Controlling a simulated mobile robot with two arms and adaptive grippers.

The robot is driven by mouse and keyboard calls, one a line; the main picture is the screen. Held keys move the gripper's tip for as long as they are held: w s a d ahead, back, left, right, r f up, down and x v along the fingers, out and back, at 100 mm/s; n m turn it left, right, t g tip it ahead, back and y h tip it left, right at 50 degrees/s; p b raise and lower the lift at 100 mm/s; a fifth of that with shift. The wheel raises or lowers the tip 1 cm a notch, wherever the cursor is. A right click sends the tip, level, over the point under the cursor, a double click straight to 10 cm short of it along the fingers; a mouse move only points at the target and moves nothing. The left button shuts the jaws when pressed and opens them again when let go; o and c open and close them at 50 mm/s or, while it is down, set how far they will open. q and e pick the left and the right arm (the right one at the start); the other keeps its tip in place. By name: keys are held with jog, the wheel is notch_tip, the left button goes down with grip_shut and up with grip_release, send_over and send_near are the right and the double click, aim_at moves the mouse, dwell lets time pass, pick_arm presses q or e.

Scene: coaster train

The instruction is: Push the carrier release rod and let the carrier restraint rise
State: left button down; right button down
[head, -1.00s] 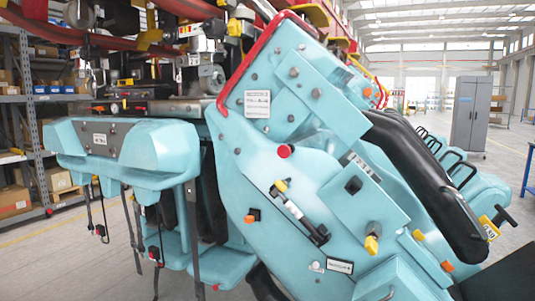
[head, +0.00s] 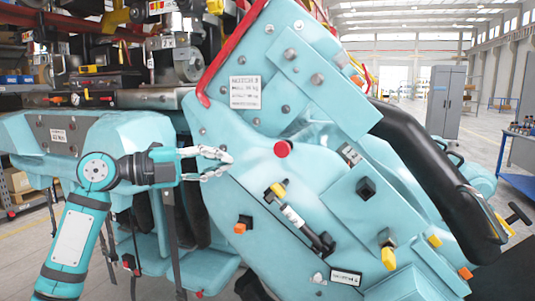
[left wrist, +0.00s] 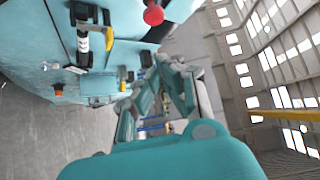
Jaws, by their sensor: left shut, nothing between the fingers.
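The turquoise carrier (head: 240,190) fills the middle of the head view. On its side are a round red knob (head: 282,149) and a slim cylinder with a yellow end (head: 292,213); I cannot tell which is the release rod. Both also show in the left wrist view, the knob (left wrist: 153,13) at the top and the cylinder (left wrist: 83,40) at upper left. The padded black restraint (head: 425,160) slants down to the right. My left gripper (head: 230,161) is shut and empty, left of the red knob and apart from it. My right gripper is not in view.
Yellow-tipped and orange knobs (head: 388,256) stick out from the carrier's side. Rails and machinery (head: 150,60) stand behind at upper left. A grey cabinet (head: 446,100) and a blue table (head: 520,150) stand at the right, with open floor between.

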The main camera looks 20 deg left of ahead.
aim_at(282, 149)
pick_arm(q)
jog(key=shift+d, duration=0.2)
jog(key=w+a+p+x, duration=0.2)
jog(key=p+x, duration=0.3)
jog(key=x, duration=0.7)
jog(key=shift+w+d+p, duration=0.25)
jog(key=shift+w+p, duration=0.1)
jog(key=shift+w, duration=0.05)
